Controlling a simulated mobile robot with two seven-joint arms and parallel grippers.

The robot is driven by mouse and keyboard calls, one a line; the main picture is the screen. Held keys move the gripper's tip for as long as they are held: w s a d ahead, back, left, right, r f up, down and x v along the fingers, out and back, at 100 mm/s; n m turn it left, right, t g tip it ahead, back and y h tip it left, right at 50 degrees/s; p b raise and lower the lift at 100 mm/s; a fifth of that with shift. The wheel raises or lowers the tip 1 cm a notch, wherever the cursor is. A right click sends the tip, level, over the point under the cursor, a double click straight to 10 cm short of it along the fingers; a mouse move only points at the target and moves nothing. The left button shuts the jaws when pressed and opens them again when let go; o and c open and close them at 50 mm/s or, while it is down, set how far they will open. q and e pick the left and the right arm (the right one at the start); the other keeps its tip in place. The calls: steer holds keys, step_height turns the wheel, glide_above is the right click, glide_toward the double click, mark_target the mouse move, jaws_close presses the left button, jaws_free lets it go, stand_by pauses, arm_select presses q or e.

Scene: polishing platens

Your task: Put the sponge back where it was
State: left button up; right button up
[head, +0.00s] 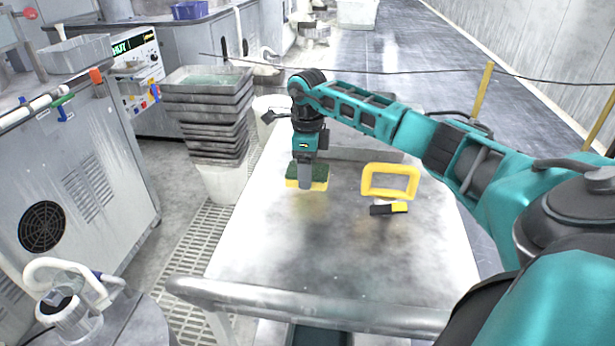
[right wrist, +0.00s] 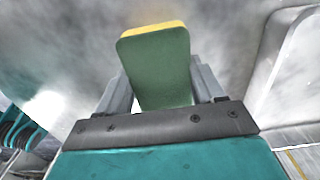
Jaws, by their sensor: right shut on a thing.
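The sponge (head: 320,178), green on one broad side and yellow on the other, shows in the head view over the left part of the metal table (head: 340,260), toward its far end. My right gripper (head: 305,184) reaches down onto it and is shut on it. In the right wrist view the sponge (right wrist: 158,75) stands between the two grey fingers (right wrist: 160,95), its green face toward the camera. I cannot tell whether the sponge touches the tabletop. My left gripper is not in view.
A stack of grey trays (head: 206,118) stands left of the table. A rail (head: 300,309) runs along the near edge. The near tabletop is clear.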

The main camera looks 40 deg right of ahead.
steer(key=shift+f, duration=1.15)
steer(key=shift+f, duration=0.2)
steer(key=o, duration=1)
step_height(320, 180, up, 12)
steer(key=shift+r+p, duration=0.2)
steer(key=shift+p, duration=0.2)
